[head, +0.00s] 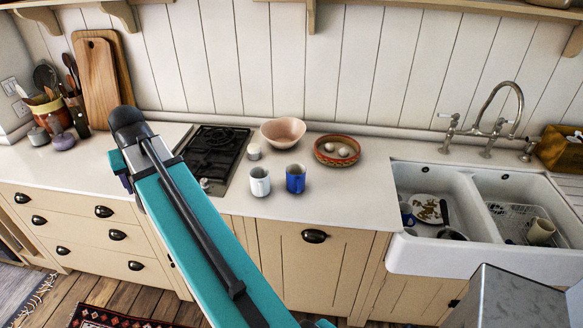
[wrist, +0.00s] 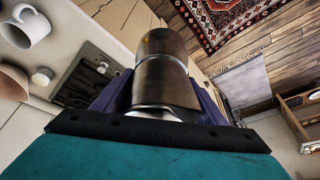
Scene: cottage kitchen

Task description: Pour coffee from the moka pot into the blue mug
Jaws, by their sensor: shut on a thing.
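The blue mug (head: 295,180) stands upright on the counter, right of the white mug (head: 260,187), with a small gap between them. My gripper (wrist: 160,98) is shut on a dark metal pot, which I take for the moka pot (wrist: 161,70), in the wrist view. The purple fingers press on both sides of it. The blue mug is not in the wrist view.
The black hob (head: 212,150) lies left of the mugs. The sink (head: 440,255) is at right. Counter right of the blue mug is free.

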